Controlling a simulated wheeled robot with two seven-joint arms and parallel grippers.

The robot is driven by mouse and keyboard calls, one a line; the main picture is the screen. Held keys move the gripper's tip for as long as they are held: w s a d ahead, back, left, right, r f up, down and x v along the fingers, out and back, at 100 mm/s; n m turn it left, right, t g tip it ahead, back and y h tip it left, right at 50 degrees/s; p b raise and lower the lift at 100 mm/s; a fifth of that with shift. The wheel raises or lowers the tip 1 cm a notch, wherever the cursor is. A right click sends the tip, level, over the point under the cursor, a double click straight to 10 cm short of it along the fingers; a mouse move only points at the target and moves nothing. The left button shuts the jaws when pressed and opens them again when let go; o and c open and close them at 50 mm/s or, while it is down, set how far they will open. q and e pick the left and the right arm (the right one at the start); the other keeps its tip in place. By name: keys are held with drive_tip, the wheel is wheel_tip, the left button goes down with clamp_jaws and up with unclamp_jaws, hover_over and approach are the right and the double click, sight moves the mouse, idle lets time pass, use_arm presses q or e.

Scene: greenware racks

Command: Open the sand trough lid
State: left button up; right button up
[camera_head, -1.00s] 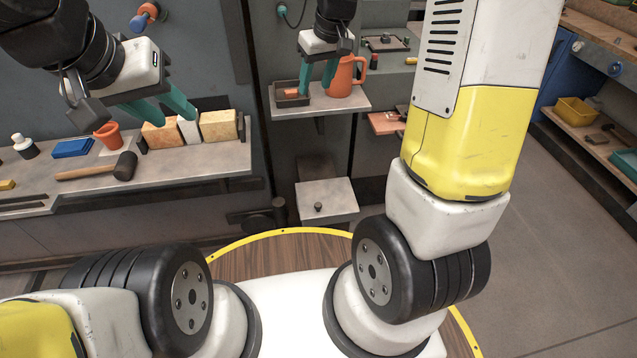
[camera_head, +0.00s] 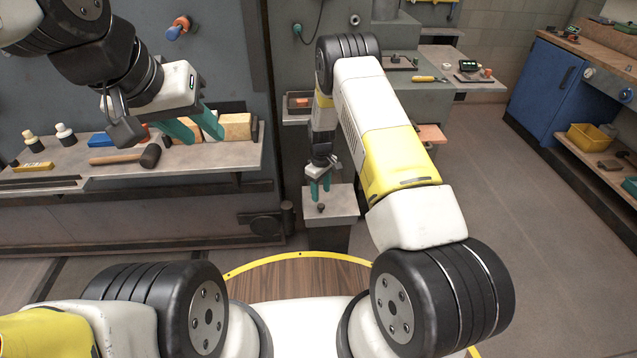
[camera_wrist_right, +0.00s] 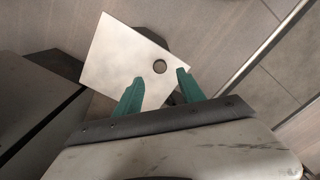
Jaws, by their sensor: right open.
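The sand trough lid (camera_head: 340,203) is a pale flat plate with a small dark knob (camera_head: 321,208), lying on a dark box low in the middle of the head view. In the right wrist view the lid (camera_wrist_right: 118,50) lies below the fingers, its round knob (camera_wrist_right: 159,66) showing between and beyond the fingertips. My right gripper (camera_head: 320,196) is open, pointing down above the lid near the knob, with nothing between its green fingers. My left gripper (camera_head: 205,130) hangs over the left bench, its green fingers apart in front of the sponge-like blocks.
The left bench (camera_head: 110,172) carries a mallet (camera_head: 125,156), small bottles (camera_head: 65,134) and tan blocks (camera_head: 236,126). A small shelf with a dark tray (camera_head: 297,101) is behind my right arm. The floor (camera_head: 500,210) on the right is clear.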

sight(321, 205)
wheel_tip(321, 205, down, 6)
drive_tip(key=shift+f, duration=0.25)
clamp_jaws()
idle(1.5)
